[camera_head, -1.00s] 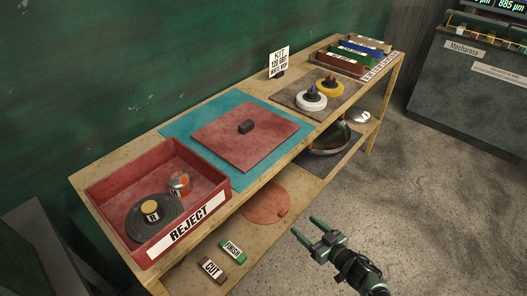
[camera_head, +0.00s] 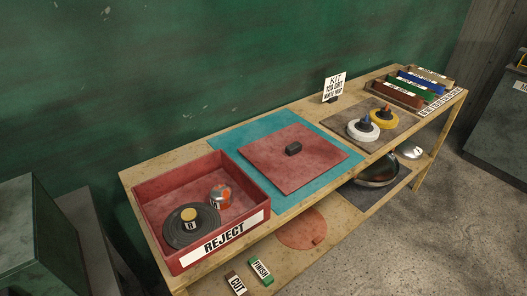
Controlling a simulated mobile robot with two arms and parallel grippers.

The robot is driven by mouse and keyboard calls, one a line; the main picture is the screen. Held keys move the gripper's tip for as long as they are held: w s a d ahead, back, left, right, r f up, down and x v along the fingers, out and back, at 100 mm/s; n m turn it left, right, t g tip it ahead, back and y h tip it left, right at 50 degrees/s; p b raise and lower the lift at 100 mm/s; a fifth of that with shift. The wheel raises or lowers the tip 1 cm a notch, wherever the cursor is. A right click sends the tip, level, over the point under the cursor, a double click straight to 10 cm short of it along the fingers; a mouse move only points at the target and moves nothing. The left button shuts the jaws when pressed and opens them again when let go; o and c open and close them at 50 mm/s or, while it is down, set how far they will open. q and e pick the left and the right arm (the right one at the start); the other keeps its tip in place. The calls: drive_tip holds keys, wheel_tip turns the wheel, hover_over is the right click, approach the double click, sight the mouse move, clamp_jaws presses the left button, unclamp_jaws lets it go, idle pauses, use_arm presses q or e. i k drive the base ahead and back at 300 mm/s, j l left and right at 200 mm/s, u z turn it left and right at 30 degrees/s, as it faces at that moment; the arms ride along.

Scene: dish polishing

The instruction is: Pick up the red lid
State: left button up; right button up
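The red lid (camera_head: 277,160) is a flat square red plate with a small black block handle (camera_head: 293,149) on its top. It lies flat on the teal mat (camera_head: 227,132) in the middle of the wooden bench. A round reddish disc (camera_head: 300,228) lies on the lower shelf below it. Neither of my grippers shows in the head view.
A red REJECT bin (camera_head: 160,186) holding a dark disc and a can stands left of the mat. Right of it are a grey mat (camera_head: 345,118) with two pads, a kit sign (camera_head: 334,87) and a rack of coloured trays (camera_head: 420,82). The lower shelf holds labelled blocks (camera_head: 260,271) and a pan (camera_head: 378,170).

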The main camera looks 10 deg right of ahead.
sight(291, 157)
drive_tip(key=i+l+u, duration=0.15)
drive_tip(key=l+u, duration=0.3)
drive_tip(key=l, duration=0.3)
drive_tip(key=l+u, duration=0.4)
drive_tip(key=l, duration=0.35)
